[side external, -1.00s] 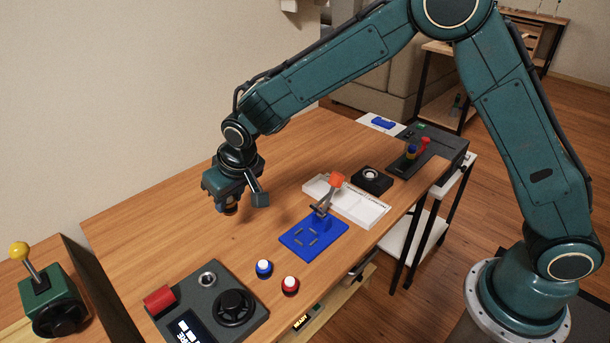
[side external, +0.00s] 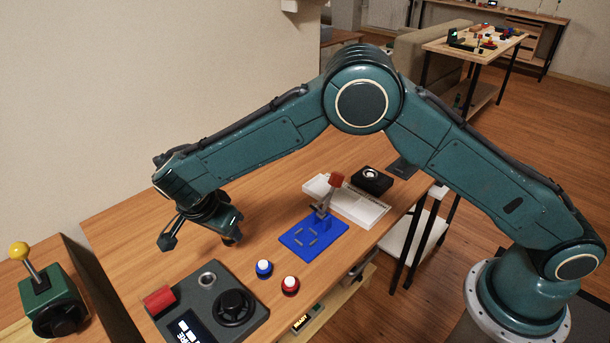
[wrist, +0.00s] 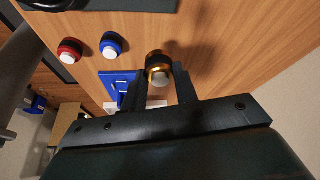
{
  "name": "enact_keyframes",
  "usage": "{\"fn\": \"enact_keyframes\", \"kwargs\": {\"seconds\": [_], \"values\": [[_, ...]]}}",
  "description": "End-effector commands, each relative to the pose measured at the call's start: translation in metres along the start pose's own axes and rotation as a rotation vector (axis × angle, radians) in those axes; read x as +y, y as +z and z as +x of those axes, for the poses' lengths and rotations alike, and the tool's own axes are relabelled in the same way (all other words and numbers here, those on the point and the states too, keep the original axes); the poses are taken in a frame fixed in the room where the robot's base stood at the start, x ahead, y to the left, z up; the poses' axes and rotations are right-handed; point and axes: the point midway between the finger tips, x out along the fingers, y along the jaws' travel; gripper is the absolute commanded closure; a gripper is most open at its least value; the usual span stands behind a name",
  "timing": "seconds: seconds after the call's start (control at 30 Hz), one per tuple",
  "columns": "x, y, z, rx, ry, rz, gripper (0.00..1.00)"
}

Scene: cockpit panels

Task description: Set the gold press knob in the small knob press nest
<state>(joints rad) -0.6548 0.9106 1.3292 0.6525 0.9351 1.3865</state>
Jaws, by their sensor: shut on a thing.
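The gold press knob (wrist: 158,69), a gold ring with a pale centre, sits between the fingertips of my gripper (wrist: 159,84) in the wrist view. My gripper is shut on it. In the side view my gripper (side external: 230,240) points down over the left part of the wooden table, and the knob is too small and dark there to make out clearly. I cannot tell for sure which fixture is the small knob press nest. A black block with a pale round centre (side external: 372,178) stands at the far right. A grey console has a round metal socket (side external: 207,280).
A blue button (side external: 264,268) and red button (side external: 290,284) are near the front. Clear wood (side external: 150,225) lies left of my gripper.

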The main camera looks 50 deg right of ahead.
Motion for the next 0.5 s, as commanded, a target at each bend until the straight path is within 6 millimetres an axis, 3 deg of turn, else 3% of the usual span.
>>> {"fn": "enact_keyframes", "kwargs": {"seconds": [0.3, 0.5], "values": [[0.010, 0.023, 0.007, -0.001, 0.157, 0.380, 0.94], [0.014, 0.030, 0.008, -0.002, 0.205, 0.498, 0.94]]}}
